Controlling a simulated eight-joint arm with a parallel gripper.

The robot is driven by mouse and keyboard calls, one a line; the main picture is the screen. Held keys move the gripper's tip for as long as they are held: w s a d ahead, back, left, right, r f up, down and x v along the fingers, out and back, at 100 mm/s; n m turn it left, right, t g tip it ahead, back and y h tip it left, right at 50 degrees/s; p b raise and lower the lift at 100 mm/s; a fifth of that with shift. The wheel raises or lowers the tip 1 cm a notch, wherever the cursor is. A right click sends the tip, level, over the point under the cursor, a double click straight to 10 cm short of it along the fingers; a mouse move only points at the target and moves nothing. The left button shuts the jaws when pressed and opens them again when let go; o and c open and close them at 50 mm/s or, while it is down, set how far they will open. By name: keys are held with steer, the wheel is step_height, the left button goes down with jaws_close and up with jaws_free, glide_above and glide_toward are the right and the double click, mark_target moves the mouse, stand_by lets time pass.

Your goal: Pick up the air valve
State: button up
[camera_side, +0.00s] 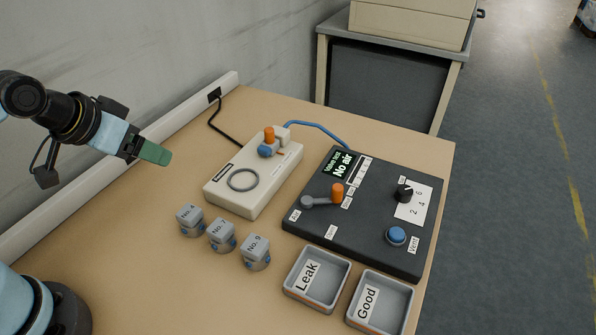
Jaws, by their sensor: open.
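Three small grey blocks with blue side ports, likely the air valves, stand in a row on the table. One block (190,219) is marked No.4, the middle block (222,236) has a number I cannot read clearly, and the right block (255,252) seems to be No.9. My gripper (157,153), with green fingers, is open and empty, in the air at the upper left, apart from all the blocks. A beige fixture (235,200) with a ring and an orange-knobbed clamp (269,137) lies behind them.
A dark test panel (370,225) reads "No air" and has an orange-tipped lever (325,197), a black knob and a blue button (395,236). Open trays marked Leak (317,279) and Good (380,302) stand at the front. A blue hose joins fixture and panel.

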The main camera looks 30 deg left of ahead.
steer(key=g, duration=0.7)
glide_above(187, 213)
steer(key=f, duration=0.2)
steer(key=shift+f, duration=5.85)
steer(key=shift+c, duration=0.4)
steer(key=c, duration=1.2)
steer(key=shift+o, duration=0.2)
steer(key=shift+r, duration=0.15)
